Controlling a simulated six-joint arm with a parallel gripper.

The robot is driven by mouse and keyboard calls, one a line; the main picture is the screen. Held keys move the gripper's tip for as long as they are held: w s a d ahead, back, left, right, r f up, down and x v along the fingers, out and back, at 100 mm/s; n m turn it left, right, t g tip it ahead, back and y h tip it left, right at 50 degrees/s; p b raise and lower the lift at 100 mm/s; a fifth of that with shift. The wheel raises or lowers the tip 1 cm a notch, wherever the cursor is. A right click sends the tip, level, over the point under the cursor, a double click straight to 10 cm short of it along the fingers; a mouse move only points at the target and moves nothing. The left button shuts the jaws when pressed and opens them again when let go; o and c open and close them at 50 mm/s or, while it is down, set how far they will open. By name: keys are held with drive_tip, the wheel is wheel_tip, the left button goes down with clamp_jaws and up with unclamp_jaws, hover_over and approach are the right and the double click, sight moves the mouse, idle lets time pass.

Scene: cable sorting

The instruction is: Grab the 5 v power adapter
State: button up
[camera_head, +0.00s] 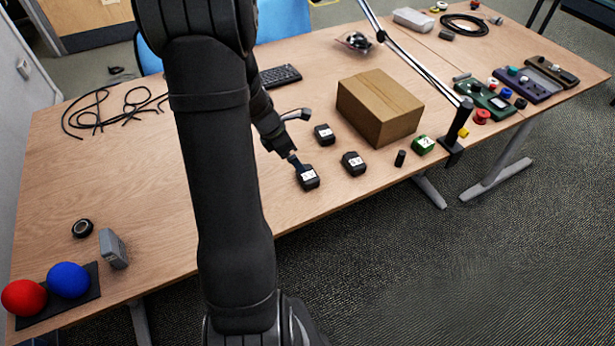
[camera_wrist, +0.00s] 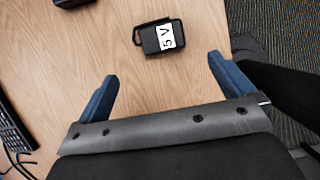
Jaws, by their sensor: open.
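The 5 V power adapter (camera_wrist: 152,38) is a small black block with a white "5 V" label and a dark cord loop at its side. It lies on the table ahead of my gripper (camera_wrist: 162,73) in the wrist view, roughly centred between the blue fingers and beyond their tips. My gripper is open and empty. In the head view, my gripper (camera_head: 293,160) is just above and left of the nearest labelled black adapter (camera_head: 309,180), which appears to be the same one. Its label is too small to read there.
Two similar black adapters, one further back (camera_head: 324,135) and one to the right (camera_head: 353,164), lie close by. A cardboard box (camera_head: 375,110) stands behind them. A green block (camera_head: 422,146) and a small black cylinder (camera_head: 399,158) lie right. A keyboard (camera_head: 280,76) is at the back.

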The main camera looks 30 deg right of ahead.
sight(307, 173)
drive_tip(key=x, duration=0.7)
drive_tip(key=shift+d+f, duration=0.15)
drive_tip(key=shift+f, duration=0.15)
drive_tip(key=shift+x, duration=2.6)
drive_tip(key=shift+s, duration=0.15)
drive_tip(key=c, duration=1.1)
